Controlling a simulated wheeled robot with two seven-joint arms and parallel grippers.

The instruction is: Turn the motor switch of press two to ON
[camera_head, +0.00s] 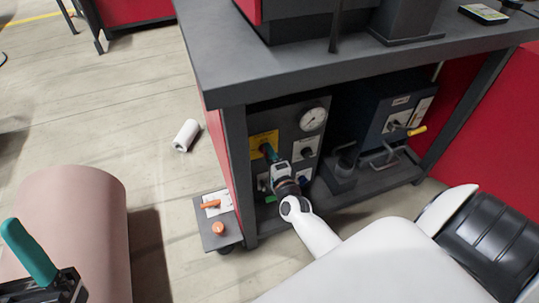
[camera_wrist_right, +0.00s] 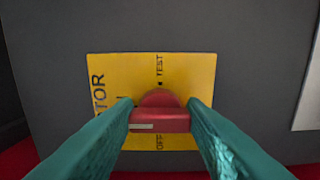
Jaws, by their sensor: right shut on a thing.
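The motor switch is a red knob (camera_wrist_right: 159,120) on a yellow plate (camera_wrist_right: 183,70) with black lettering. In the wrist view, TEST stands above the knob, OFF below it, and part of a larger word ending in TOR is at the left. The knob's bar lies level, with a pale mark on its left part. My right gripper (camera_wrist_right: 160,108) is shut on the knob, one teal finger at each side. In the head view the plate (camera_head: 263,138) is on a dark panel under the bench, with my right gripper (camera_head: 268,151) against it. My left gripper (camera_head: 32,256) shows only one teal finger at the lower left.
A round gauge (camera_head: 313,119) and another switch (camera_head: 307,152) sit beside the plate. A blue-grey unit with a yellow-handled lever (camera_head: 417,131) stands farther right. The bench top (camera_head: 225,75) overhangs my right arm. A white roll (camera_head: 186,135) lies on the floor.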

